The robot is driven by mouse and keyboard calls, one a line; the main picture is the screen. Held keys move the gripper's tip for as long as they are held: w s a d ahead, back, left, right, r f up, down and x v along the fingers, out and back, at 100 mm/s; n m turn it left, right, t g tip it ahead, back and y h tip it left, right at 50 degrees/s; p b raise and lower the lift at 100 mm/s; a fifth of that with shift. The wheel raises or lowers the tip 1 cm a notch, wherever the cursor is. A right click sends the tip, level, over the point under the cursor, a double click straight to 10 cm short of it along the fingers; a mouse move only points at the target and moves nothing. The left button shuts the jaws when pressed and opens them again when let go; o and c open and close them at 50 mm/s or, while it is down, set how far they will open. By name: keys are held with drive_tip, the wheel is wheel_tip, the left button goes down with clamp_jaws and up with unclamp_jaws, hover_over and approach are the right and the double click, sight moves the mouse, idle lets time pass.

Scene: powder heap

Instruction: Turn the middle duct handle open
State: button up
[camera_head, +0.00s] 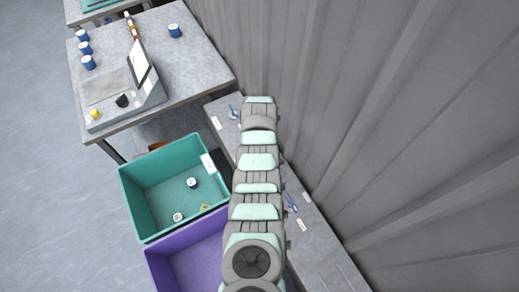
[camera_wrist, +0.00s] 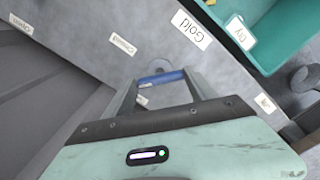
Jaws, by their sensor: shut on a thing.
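My gripper (camera_wrist: 160,80) is in the wrist view, with one finger at each end of a blue duct handle (camera_wrist: 161,77); it is shut on this handle. A "Closed" label (camera_wrist: 122,44) and an "Open" label (camera_wrist: 21,24) lie to the left of the handle on the grey duct (camera_wrist: 90,22). In the head view, my arm covers the gripper and the middle of the duct. Two other blue handles show there, one farther up (camera_head: 233,111) and one lower down (camera_head: 291,203). How far the held handle is turned, I cannot tell.
A teal bin (camera_head: 157,208) with small items inside and a purple bin (camera_head: 180,265) stand left of the duct. A "Gold" label (camera_wrist: 192,30) is near the handle. A table (camera_head: 192,57) with a scale (camera_head: 125,95) and blue jars stands farther back. A corrugated wall (camera_head: 390,110) rises right.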

drive_tip(key=n, duration=0.3)
drive_tip(key=shift+f+n+b, duration=0.1)
drive_tip(key=shift+n+b, duration=0.2)
drive_tip(key=shift+n, duration=2.1)
drive_tip(key=o, duration=1.4)
drive_tip(key=shift+c, duration=0.2)
wheel_tip(320, 180, up, 11)
drive_tip(key=b, duration=0.1)
